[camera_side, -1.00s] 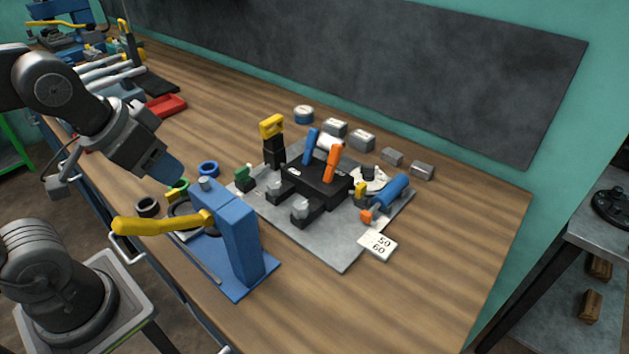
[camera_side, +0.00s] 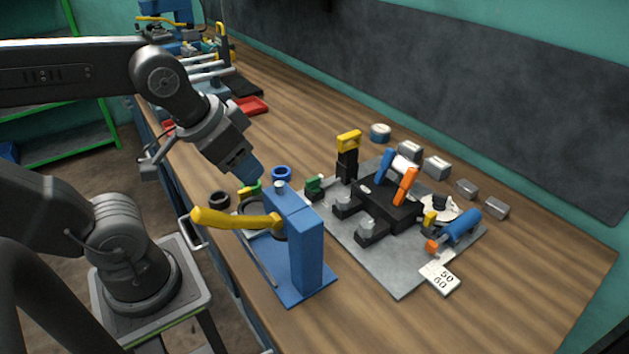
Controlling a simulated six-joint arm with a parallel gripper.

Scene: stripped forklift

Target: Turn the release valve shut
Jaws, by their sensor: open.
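My gripper (camera_side: 246,170) points down and right, its blue-grey end just left of and above the top of a blue stand (camera_side: 308,245). A round dark part and a long yellow lever (camera_side: 235,219) are on the stand's left side. A small green-and-yellow piece (camera_side: 250,189) shows just below my gripper, partly hidden. I cannot tell for sure which part is the release valve, or whether my gripper touches anything. The gap between the fingers is hard to see; nothing shows held.
A grey plate (camera_side: 395,280) to the right carries a black block with blue and orange levers (camera_side: 404,186), a yellow-topped post (camera_side: 348,141) and a blue cylinder (camera_side: 461,225). A card (camera_side: 440,278) reads 50 and 60. The wooden table's front right is clear.

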